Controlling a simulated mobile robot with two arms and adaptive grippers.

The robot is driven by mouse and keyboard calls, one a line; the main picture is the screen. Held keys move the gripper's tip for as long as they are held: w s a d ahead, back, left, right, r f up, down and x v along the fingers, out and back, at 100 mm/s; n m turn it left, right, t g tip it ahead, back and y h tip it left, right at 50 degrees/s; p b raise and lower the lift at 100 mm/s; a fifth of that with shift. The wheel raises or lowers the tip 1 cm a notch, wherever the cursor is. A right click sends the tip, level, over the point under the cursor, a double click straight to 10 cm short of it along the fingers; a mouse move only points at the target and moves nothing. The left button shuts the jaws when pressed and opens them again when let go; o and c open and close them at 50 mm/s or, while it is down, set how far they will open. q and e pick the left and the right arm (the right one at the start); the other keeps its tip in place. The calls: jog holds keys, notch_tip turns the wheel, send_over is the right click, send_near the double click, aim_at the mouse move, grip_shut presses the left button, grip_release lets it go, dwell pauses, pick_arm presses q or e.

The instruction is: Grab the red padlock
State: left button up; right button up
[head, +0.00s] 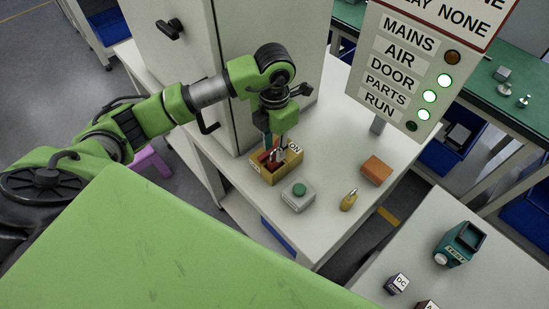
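A small red item (264,158), likely the red padlock, sits in a yellow open box (283,178) on the white table. It is small and partly hidden by my gripper, so its shape is unclear. My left gripper (275,150) points down into the box from above, with its fingertips at or just beside the red item. I cannot tell whether the fingers are open or shut, or whether they touch it. A pale tag or part also shows in the box. My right gripper is out of view.
A grey box with a green button (298,196), an orange block (376,170) and a yellow padlock-like item (348,200) stand right of the yellow box. A grey cabinet (200,70) rises behind. A sign panel (415,75) stands at the back right.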

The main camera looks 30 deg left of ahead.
pick_arm(q)
jog(key=shift+f, duration=1.05)
grip_shut()
jog(key=shift+r, duration=0.15)
